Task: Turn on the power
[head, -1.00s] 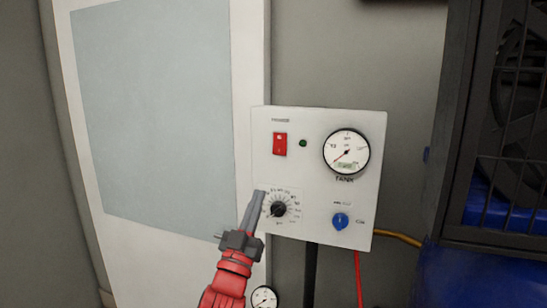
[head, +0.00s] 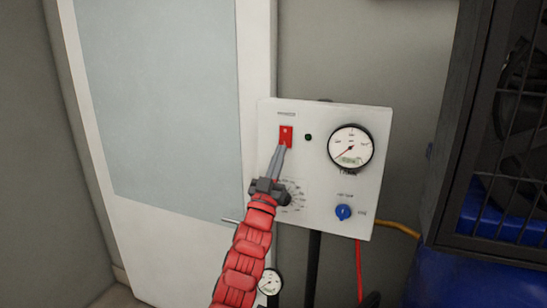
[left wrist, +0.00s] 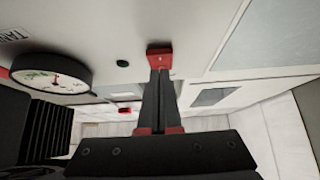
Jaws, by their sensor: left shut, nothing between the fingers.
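A white control panel (head: 318,225) stands in front of the wall. Its red power switch (head: 286,131) is at the upper left, with a small dark green lamp (head: 308,137) to its right. My left gripper (head: 281,149) is shut and empty, its fingertips at the lower edge of the switch. In the left wrist view the fingertips (left wrist: 159,70) reach up to the red switch (left wrist: 159,52) and overlap its near edge. I cannot tell whether they touch it. The black dial at the panel's lower left is mostly hidden behind my gripper. My right gripper is not in view.
A round tank gauge (head: 350,147) is on the panel's right, above a blue knob (head: 343,212). A smaller gauge (head: 270,281) is below the panel. A blue machine with a dark grille (head: 507,150) stands close on the right. A white door (head: 165,225) is on the left.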

